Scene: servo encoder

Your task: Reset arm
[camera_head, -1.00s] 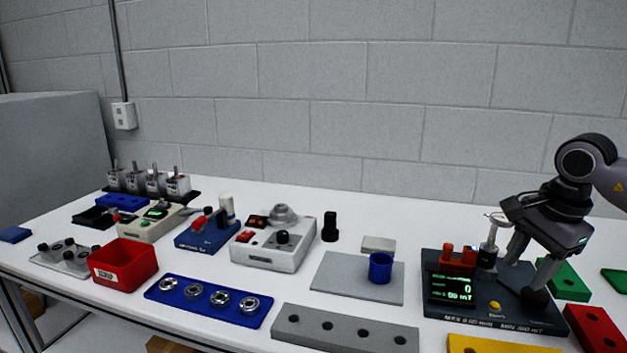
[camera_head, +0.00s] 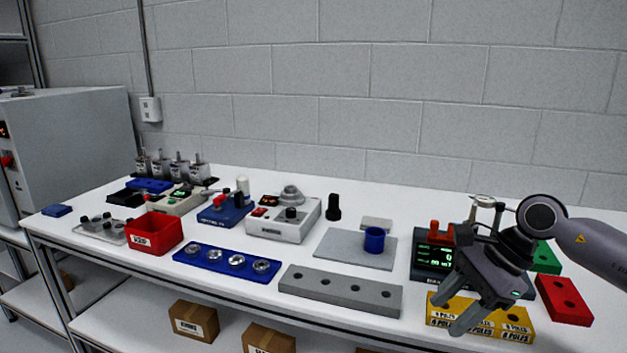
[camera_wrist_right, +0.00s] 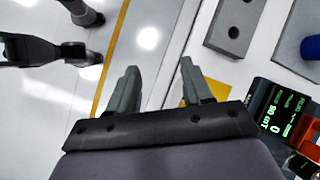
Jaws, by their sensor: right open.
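My right gripper (camera_head: 456,312) is open and empty in the head view. It hangs over the front right of the table, in front of the dark tester (camera_head: 432,262) with the green display and over the yellow block (camera_head: 512,322). In the right wrist view its two fingers (camera_wrist_right: 160,85) are spread apart with nothing between them. Below them are the floor and the table's front edge. The tester's display (camera_wrist_right: 284,108) shows at the right of that view. My left gripper is not in the head view.
A grey block with holes (camera_head: 340,290), a grey plate (camera_head: 345,248) with a blue cup (camera_head: 374,239), a blue strip of metal rings (camera_head: 226,262) and a red bin (camera_head: 154,233) lie leftward. Red (camera_head: 564,300) and green (camera_head: 546,257) blocks lie at right. Cardboard boxes (camera_head: 194,320) sit below.

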